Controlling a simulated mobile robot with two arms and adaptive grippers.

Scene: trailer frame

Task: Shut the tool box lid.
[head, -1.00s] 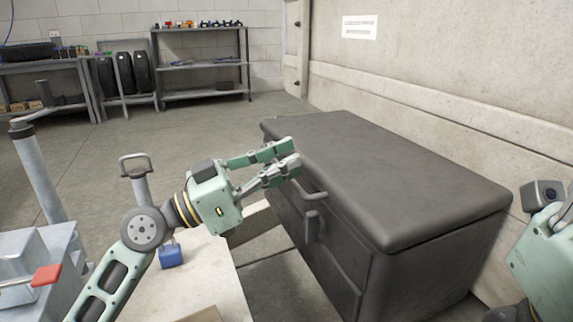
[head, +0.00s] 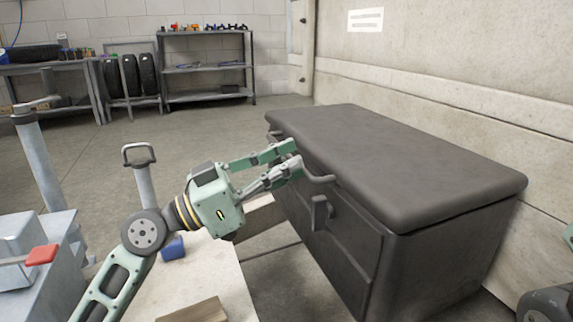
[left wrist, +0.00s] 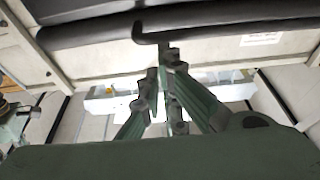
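The tool box (head: 345,250) is a long dark grey chest by the wall at right. Its padded-looking lid (head: 400,165) lies flat along the top and looks down; I cannot tell whether a thin gap is left under its front edge. A bar handle (head: 320,179) sticks out at that edge. My left gripper (head: 293,156) is at the front of the lid, its fingertips close to the handle, with nothing seen held. Touch cannot be made out. In the left wrist view the fingers (left wrist: 160,65) point up toward the dark lid edge (left wrist: 220,27). My right gripper is out of view.
A pale board or bench top (head: 215,270) lies below my left arm, with a blue item (head: 173,247) on it. A grey machine with a red handle (head: 41,255) is at left. Shelves (head: 205,68) and tyres stand at the back.

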